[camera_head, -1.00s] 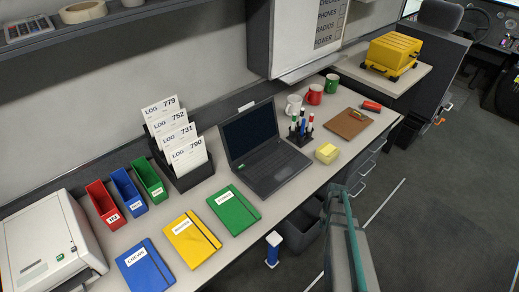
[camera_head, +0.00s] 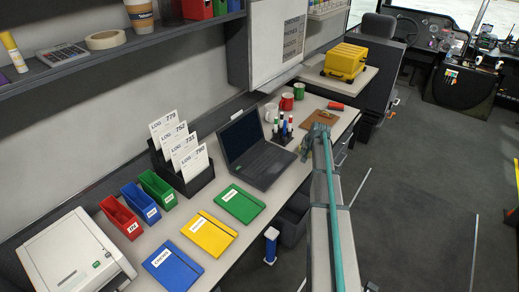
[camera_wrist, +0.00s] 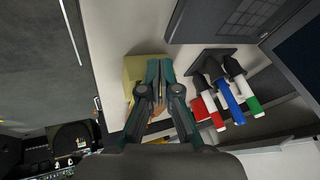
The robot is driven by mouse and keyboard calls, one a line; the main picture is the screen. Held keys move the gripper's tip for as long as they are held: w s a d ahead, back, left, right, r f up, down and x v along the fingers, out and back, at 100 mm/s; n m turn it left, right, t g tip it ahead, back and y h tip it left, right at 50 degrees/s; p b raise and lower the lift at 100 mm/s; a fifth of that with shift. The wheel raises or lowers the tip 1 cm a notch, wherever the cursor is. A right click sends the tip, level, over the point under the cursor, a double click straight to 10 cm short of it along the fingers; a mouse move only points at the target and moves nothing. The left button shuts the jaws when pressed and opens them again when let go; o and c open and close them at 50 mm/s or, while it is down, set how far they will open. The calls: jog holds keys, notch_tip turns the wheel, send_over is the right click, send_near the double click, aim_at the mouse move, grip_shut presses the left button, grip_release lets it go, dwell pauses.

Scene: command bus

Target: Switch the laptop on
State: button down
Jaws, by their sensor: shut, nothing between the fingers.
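The laptop (camera_head: 262,166) stands open on the counter, dark screen tilted back and facing the front. In the wrist view part of its dark base (camera_wrist: 215,20) shows at the top, and part of the screen (camera_wrist: 302,55) at the right edge. My gripper (camera_wrist: 160,64) is shut and empty, above a yellow note block (camera_wrist: 137,68). In the head view my gripper (camera_head: 318,133) is to the right of the laptop, near the counter's front edge, apart from it.
A pen stand with several markers (camera_head: 283,129) is just right of the laptop. Mugs (camera_head: 287,103) and a clipboard (camera_head: 319,118) lie beyond. A green notebook (camera_head: 240,203) lies in front of the laptop, and a black file rack (camera_head: 187,178) stands left of it.

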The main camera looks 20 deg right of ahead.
jog(key=w+a+r+t+b, duration=0.1)
jog(key=w+a+r, duration=0.1)
jog(key=w+a, duration=0.2)
jog(key=w+a+r+t+y+b, duration=0.1)
jog(key=w+a+r, duration=0.1)
jog(key=w+a, duration=0.2)
jog(key=w+a+r+n+t+y, duration=0.1)
jog(key=w+a+r, duration=0.2)
jog(key=w, duration=0.6)
jog(key=shift+w+a+b, duration=0.15)
jog(key=shift+a+b, duration=0.25)
jog(key=shift+a, duration=0.2)
jog(key=b, duration=0.3)
send_over(265, 144)
jog(key=f, duration=0.7)
jog(key=shift+d+f, duration=0.25)
jog(key=shift+f+b, duration=0.3)
jog(key=shift+f, duration=0.4)
jog(key=shift+s+f, duration=0.15)
jog(key=shift+s, duration=0.05)
jog(key=shift+f+b, duration=0.3)
jog(key=shift+b, duration=0.15)
